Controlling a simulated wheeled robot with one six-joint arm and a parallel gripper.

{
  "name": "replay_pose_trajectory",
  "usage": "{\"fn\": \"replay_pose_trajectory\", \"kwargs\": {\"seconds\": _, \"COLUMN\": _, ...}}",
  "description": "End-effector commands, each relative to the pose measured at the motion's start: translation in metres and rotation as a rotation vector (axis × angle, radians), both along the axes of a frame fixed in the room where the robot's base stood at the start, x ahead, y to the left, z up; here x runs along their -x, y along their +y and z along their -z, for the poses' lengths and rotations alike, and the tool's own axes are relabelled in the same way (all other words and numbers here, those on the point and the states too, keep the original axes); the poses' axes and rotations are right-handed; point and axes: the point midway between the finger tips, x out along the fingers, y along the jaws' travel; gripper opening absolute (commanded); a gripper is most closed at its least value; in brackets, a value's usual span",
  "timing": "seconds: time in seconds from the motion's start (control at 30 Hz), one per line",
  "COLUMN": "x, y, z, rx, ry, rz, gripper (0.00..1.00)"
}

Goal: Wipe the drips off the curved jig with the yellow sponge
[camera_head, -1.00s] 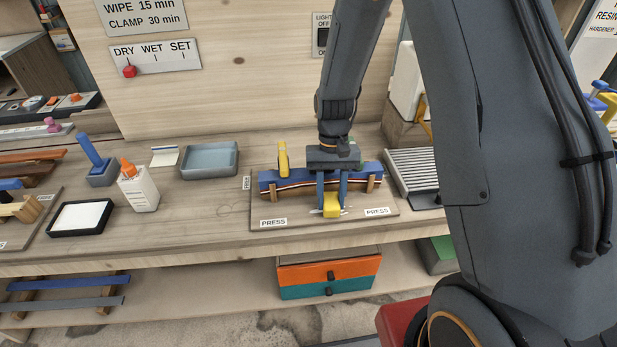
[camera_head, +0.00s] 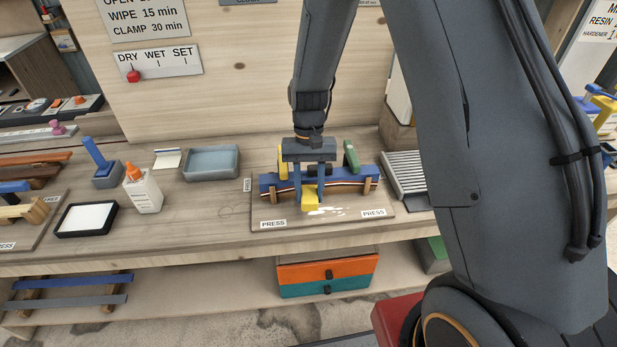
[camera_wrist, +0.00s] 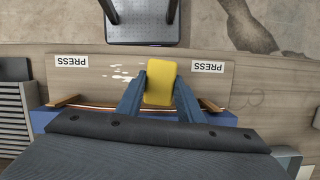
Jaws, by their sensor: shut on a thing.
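My gripper (camera_head: 311,190) is shut on the yellow sponge (camera_head: 310,202), which sits low at the front of the curved jig (camera_head: 268,183). The jig is a blue form with thin wood strips bent along its front, on a board with PRESS labels. In the wrist view the sponge (camera_wrist: 160,82) is between the two blue-grey fingers. Pale drips (camera_head: 330,211) lie on the board just right of the sponge. The same drips (camera_wrist: 122,72) show left of it in the wrist view. I cannot tell whether the sponge touches the board.
A yellow clamp (camera_head: 283,160) and a green clamp (camera_head: 351,157) stand at the jig's back. A grey ribbed rack (camera_head: 405,172) is close on the right. A blue-grey tray (camera_head: 211,163) and a glue bottle (camera_head: 143,190) stand left. Bare bench lies between bottle and jig board.

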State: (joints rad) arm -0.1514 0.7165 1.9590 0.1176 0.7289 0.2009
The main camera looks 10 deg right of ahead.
Motion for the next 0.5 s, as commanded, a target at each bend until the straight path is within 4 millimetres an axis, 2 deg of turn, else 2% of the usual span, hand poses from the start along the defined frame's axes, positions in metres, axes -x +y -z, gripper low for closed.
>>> {"fn": "replay_pose_trajectory", "kwargs": {"seconds": 0.03, "x": 0.000, "y": 0.000, "z": -0.008, "rx": 0.000, "ry": -0.001, "rz": 0.000, "gripper": 0.13}}
{"fn": "replay_pose_trajectory", "kwargs": {"seconds": 0.3, "x": 0.000, "y": 0.000, "z": -0.031, "rx": -0.001, "ry": -0.002, "rz": 0.000, "gripper": 0.13}}
{"fn": "replay_pose_trajectory", "kwargs": {"seconds": 0.5, "x": 0.000, "y": -0.001, "z": -0.039, "rx": 0.000, "ry": 0.000, "rz": 0.001, "gripper": 0.13}}
